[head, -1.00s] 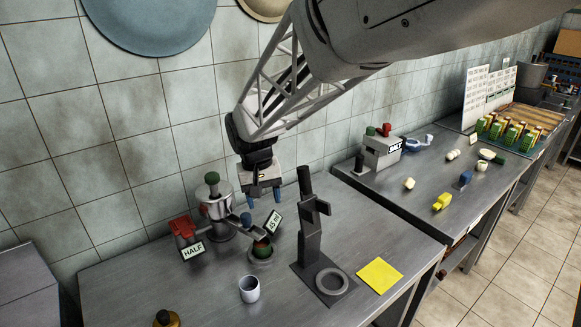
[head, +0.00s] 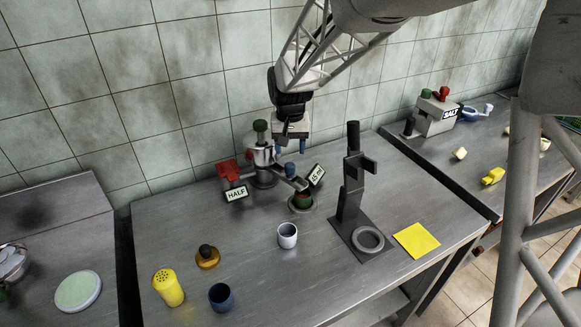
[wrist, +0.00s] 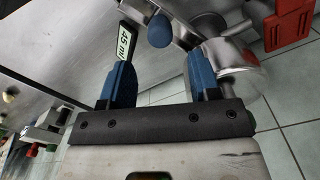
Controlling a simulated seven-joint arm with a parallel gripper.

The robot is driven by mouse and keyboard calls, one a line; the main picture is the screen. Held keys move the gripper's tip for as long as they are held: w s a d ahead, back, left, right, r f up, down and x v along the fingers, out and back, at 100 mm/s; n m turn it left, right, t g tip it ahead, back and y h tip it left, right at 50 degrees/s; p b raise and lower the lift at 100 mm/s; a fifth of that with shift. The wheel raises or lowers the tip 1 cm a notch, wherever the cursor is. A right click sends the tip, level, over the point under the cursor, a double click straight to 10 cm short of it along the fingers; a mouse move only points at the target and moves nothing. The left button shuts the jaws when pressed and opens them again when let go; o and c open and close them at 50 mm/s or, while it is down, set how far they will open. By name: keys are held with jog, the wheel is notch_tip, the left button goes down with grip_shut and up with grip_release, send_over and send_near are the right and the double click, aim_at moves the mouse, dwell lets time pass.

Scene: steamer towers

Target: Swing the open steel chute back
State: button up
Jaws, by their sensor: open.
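The steel dispenser (head: 263,165) stands near the wall with a dark green knob on top. Its steel chute (head: 285,182) reaches out to the right and front, over a small round holder (head: 302,208) with something green and red in it. A blue ball knob (head: 290,169) sits on the chute; it shows in the wrist view too (wrist: 160,31). My gripper (head: 290,149) is open and empty, its blue fingertips just above and behind the blue knob. In the wrist view the knob appears ahead of the gap between the fingers (wrist: 162,72), apart from both.
A red block with the HALF sign (head: 236,194) is left of the dispenser; the 45 ml sign (head: 317,176) is right.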

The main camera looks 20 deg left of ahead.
aim_at(290, 164)
jog(key=shift+f, duration=3.8)
grip_shut()
